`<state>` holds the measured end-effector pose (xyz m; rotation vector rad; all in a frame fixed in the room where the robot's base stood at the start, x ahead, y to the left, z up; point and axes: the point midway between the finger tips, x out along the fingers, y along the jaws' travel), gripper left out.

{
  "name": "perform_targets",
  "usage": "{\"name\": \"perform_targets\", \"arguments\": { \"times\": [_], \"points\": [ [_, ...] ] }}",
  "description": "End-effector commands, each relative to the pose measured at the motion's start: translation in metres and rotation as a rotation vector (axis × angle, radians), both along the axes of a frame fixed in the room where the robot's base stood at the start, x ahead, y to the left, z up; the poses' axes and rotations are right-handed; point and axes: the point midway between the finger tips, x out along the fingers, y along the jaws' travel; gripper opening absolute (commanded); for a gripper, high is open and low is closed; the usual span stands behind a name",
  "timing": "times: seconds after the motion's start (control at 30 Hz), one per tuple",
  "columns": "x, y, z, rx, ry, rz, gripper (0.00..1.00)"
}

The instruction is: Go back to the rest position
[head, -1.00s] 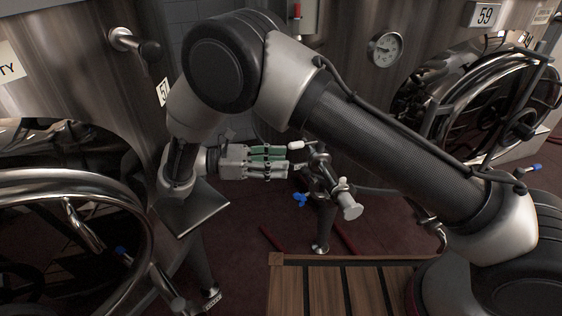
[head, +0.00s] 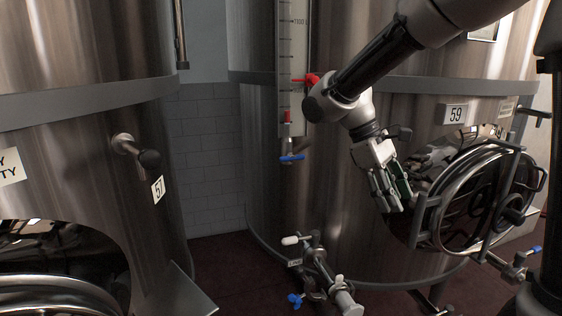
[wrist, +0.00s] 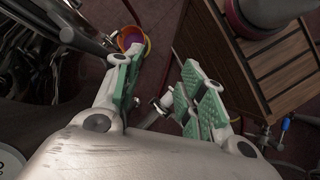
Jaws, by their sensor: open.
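My gripper (head: 395,198) is open and empty in the head view, pointing down in front of the steel tank marked 59. The round barred hatch of that tank is to its right. In the wrist view my gripper (wrist: 155,97) shows green-padded fingers spread apart with nothing held between them. Below and to the left of it in the head view is a steel pipe fitting (head: 322,278) with white and blue handles.
The tank hatch (head: 478,200) with its bars is close beside my gripper. A sight gauge (head: 293,60) with a red handle and a blue valve (head: 291,158) is on the tank. In the wrist view, a wooden slatted platform (wrist: 275,60) and an orange-rimmed round container (wrist: 133,40) are below.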

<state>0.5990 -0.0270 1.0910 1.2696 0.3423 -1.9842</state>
Motion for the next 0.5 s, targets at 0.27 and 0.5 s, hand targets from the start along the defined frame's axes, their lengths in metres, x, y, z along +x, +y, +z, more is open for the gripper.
{"name": "perform_targets", "arguments": {
  "times": [0.27,0.5],
  "points": [
    [-0.074,-0.084,0.03,0.29,-0.36,-0.366,0.41],
    [-0.124,-0.115,0.032,0.444,-0.652,-0.602,0.41]
  ]
}}
